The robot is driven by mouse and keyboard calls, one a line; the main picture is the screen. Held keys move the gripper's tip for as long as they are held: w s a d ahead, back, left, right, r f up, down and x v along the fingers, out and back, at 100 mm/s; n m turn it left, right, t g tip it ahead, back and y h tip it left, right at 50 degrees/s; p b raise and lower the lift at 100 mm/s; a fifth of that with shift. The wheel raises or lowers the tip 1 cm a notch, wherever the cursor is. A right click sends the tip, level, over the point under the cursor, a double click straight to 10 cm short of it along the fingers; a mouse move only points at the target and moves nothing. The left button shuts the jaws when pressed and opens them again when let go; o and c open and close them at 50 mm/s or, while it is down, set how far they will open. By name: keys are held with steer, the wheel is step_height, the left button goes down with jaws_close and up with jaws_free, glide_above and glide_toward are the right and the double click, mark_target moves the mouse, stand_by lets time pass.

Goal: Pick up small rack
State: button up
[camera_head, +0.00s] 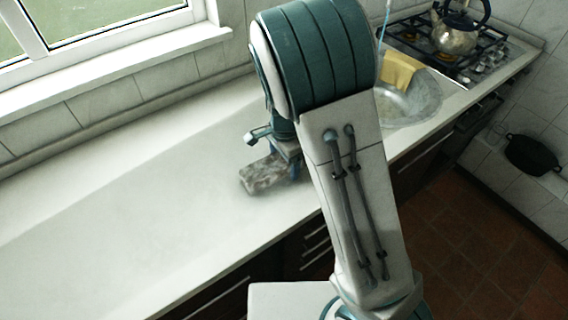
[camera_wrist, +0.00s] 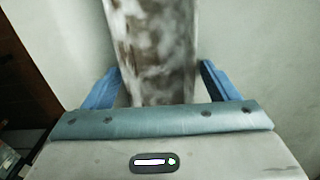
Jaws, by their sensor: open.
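A mottled grey-and-brown, block-like object (camera_head: 264,175), the only candidate here for the small rack, lies on the white counter near its front edge. In the wrist view it shows as a long mottled strip (camera_wrist: 152,45) running up between the two blue fingers. My gripper (camera_wrist: 160,84) is open, with one finger on each side of the object and a visible gap on both sides. In the head view my gripper (camera_head: 288,165) is low over the object's right end, and my arm hides part of that area.
The white counter (camera_head: 110,220) is clear to the left. A sink (camera_head: 410,102) with a yellow cloth (camera_head: 400,70) lies to the right, then a stove with a metal kettle (camera_head: 455,33). A black pot (camera_head: 533,153) sits on a ledge at far right.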

steer(key=c, duration=1.1)
steer(key=shift+c, duration=0.2)
